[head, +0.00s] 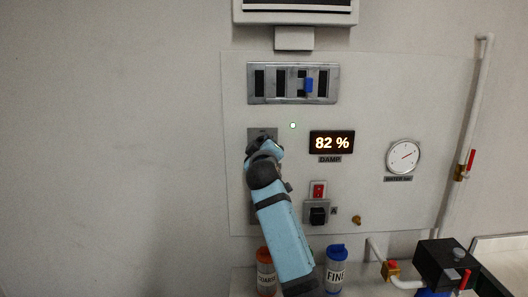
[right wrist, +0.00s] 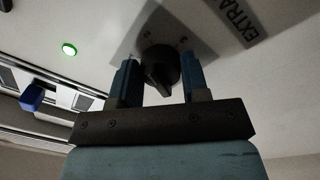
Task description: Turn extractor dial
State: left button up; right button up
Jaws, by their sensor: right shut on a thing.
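The extractor dial (right wrist: 160,66) is a black knob on a grey plate (right wrist: 199,48) in the right wrist view, beside a label that reads "EXTRA". My right gripper (right wrist: 160,75) has its two blue fingers on either side of the dial and is shut on it. In the head view the dial's plate (head: 262,133) shows only at its top edge; my right gripper (head: 262,148) and arm hide the dial. My left gripper is not in view.
A lit green lamp (head: 293,126) and a display reading 82 % (head: 332,142) sit right of the plate. A slider panel (head: 293,83) is above.

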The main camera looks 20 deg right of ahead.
jog(key=shift+m, duration=0.3)
jog(key=o, duration=0.9)
jog(key=shift+b+v, duration=0.95)
jog(key=shift+v, duration=6)
jog(key=shift+f, duration=0.15)
